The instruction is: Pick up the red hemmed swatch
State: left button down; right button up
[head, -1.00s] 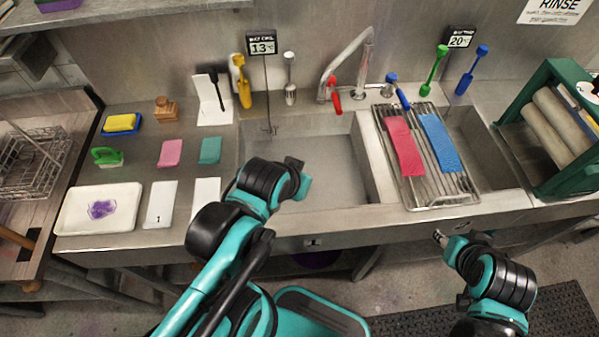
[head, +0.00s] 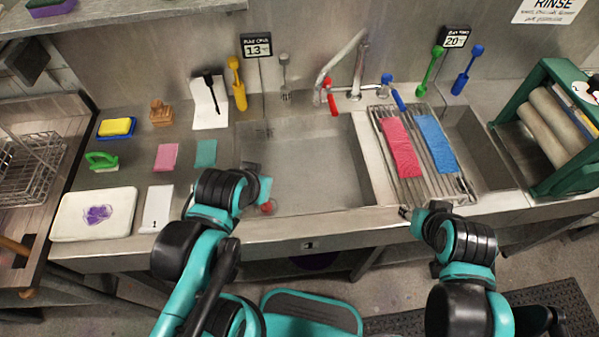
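A red swatch (head: 401,148) lies lengthwise on the wire drying rack (head: 411,192) over the right part of the sink. A blue swatch (head: 437,143) lies beside it on the right, apart from it. Hems are too small to make out. My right gripper (head: 406,213) is at the sink's front edge, just below the rack's near end and apart from the red swatch. Its fingers are too small to read. My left gripper (head: 266,192) is over the left front of the sink basin, far from the swatch. Its fingers are mostly hidden by its own wrist.
A small red round thing (head: 268,207) shows beside my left gripper. Pink (head: 166,157) and teal (head: 206,153) pieces lie on the left counter. A green roller frame (head: 508,121) stands right of the rack. The basin (head: 310,165) looks empty.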

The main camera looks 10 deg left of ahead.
aim_at(166, 160)
jog(key=l+u, duration=0.1)
jog(key=u, duration=0.3)
jog(key=k+u, duration=0.15)
jog(key=u, duration=0.3)
jog(key=k+u, duration=0.1)
jog(key=u, duration=0.7)
jog(key=k+l, duration=0.05)
jog(key=k, duration=0.05)
